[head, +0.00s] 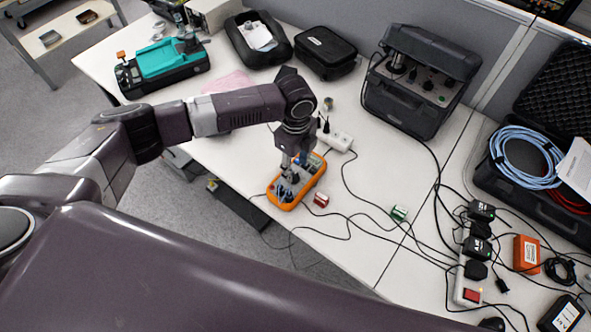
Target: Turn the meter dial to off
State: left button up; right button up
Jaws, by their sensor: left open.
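The meter (274,198) has an orange casing and lies on the white table near its front edge. My left arm reaches over the table from the left, and my left gripper (290,172) points down over the meter's face. The left gripper is open. It hides much of the meter's middle, so I cannot make out the dial or its setting, nor whether the fingers touch it. My right gripper is not in view.
A power strip (337,139) and a small red block (321,199) are close to the meter. A black calibrator case (412,85) stands at the back. Cables cross the table to the right, near a green block (398,213) and black adapters (477,248).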

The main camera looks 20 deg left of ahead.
aim_at(295, 175)
pick_arm(q)
notch_tip(295, 175, down, 3)
jog(key=shift+a+r, duration=0.15)
jog(key=shift+r, duration=0.05)
jog(key=shift+a+f, duration=0.1)
jog(key=shift+f, duration=0.6)
grip_shut()
jog(key=shift+r+n+p, duration=0.2)
jog(key=shift+n+p, duration=1.65)
jog(key=shift+n, duration=0.35)
jog(key=shift+w+f+n+p, duration=0.1)
jog(key=shift+n+p, duration=0.75)
jog(key=shift+n, duration=0.75)
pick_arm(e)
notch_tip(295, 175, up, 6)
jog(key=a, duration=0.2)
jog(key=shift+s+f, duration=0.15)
